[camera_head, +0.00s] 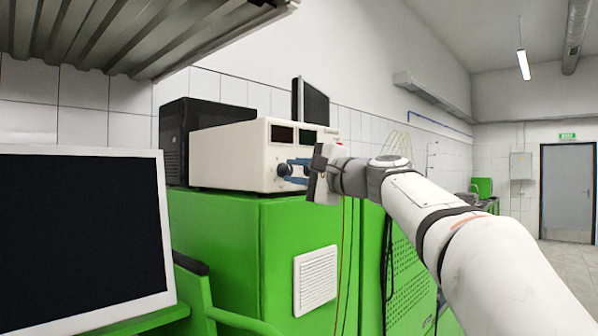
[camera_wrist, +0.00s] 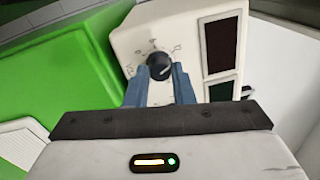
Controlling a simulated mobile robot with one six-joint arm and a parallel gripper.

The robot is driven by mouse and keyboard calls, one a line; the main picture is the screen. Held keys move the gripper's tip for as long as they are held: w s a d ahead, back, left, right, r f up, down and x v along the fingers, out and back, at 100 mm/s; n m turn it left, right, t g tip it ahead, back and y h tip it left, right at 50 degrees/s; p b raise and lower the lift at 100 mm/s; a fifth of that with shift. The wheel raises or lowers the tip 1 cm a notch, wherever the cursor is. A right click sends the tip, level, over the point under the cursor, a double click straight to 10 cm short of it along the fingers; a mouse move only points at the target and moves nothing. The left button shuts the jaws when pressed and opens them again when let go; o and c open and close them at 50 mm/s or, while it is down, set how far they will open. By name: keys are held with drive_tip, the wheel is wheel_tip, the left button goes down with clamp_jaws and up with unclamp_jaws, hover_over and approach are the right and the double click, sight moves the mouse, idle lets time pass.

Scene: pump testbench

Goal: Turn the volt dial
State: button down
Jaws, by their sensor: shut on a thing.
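The white power supply (camera_head: 230,157) has a round black dial (camera_head: 284,170) on its front panel, with small markings around it in the wrist view. The dial (camera_wrist: 159,66) shows there with a light pointer line on its face. Its label is too small to read. My gripper (camera_head: 291,171) reaches the panel from the right in the head view. Its two blue fingers (camera_wrist: 158,76) stand on either side of the dial and are shut on it. The fingers partly hide the panel below the dial in the wrist view.
Two dark displays (camera_wrist: 219,46) sit beside the dial on the panel. The power supply stands on a green cabinet (camera_head: 230,240), with a black case (camera_head: 175,130) behind it. A monitor (camera_head: 80,235) fills the left front. A metal shelf (camera_head: 130,35) hangs above.

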drive_tip(key=shift+r, duration=0.2)
drive_tip(key=c, duration=1.6)
unclamp_jaws()
drive_tip(key=o, duration=0.4)
drive_tip(key=shift+f, duration=0.15)
drive_tip(key=shift+c, duration=0.2)
drive_tip(key=b+v, duration=0.2)
drive_tip(key=v, duration=0.5)
drive_tip(key=shift+s+d, duration=0.25)
drive_tip(key=shift+d, duration=0.05)
